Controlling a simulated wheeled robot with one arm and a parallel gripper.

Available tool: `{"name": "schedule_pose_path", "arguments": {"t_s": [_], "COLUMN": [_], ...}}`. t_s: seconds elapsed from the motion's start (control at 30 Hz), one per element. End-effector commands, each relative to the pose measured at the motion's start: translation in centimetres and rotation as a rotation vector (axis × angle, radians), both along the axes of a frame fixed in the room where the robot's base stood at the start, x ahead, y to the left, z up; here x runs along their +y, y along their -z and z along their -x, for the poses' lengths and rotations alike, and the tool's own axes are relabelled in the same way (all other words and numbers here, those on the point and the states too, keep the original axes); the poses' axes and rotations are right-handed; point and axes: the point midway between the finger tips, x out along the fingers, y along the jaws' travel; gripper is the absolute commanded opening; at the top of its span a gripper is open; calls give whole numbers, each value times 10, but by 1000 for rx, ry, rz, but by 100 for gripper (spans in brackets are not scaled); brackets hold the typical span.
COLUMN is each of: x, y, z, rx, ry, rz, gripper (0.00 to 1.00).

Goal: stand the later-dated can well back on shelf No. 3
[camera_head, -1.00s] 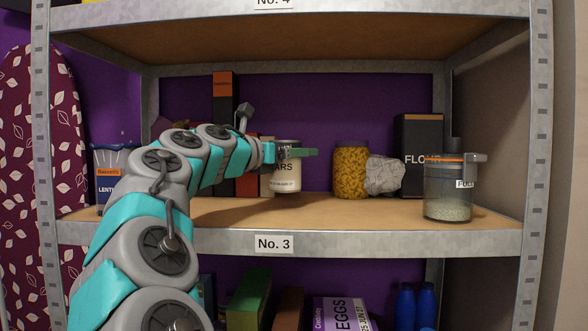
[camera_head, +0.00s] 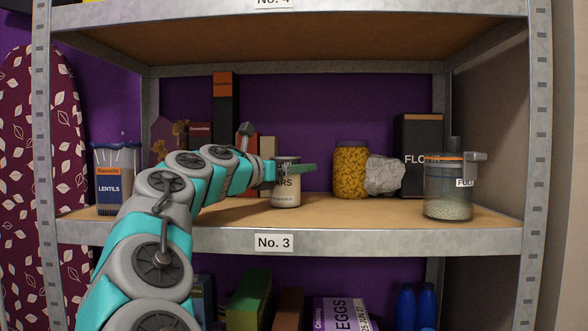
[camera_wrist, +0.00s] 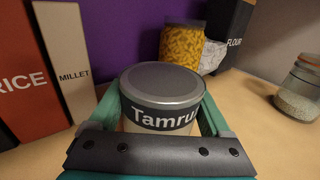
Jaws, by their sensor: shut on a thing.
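A light can (camera_head: 286,192) with a dark band and a label reading "ARS" is over the middle of shelf No. 3 (camera_head: 380,240). My gripper (camera_head: 296,168) is shut around its upper part. In the wrist view the can (camera_wrist: 160,84) is upright, with a grey lid and "Tamru" on its dark band, between the two green fingers. Its base appears at or very near the shelf board; I cannot tell whether it touches. Its date print is too small to read. No second can is clearly visible.
Behind the can stand a rice box (camera_wrist: 25,85) and a millet box (camera_wrist: 66,60). To the right are a pasta jar (camera_head: 350,172), a crumpled grey lump (camera_head: 384,175), a flour box (camera_head: 420,145) and a glass jar (camera_head: 447,195). A lentils box (camera_head: 117,180) stands left.

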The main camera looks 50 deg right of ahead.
Motion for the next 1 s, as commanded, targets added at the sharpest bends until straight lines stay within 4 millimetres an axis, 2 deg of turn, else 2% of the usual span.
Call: {"name": "schedule_pose_path", "arguments": {"t_s": [0.13,0.17,0.3,0.7,0.87,1.0], "x": [1,1,0,0,27,56], "y": [1,3,3,0,-1,-1], "z": [0,0,0,0,-1,0], "rx": [1,1,1,-1,0,1], "ry": [0,0,0,-1,-5,-3], "rz": [1,1,1,1,2,1], "gripper": [0,83,99,100,100,100]}}
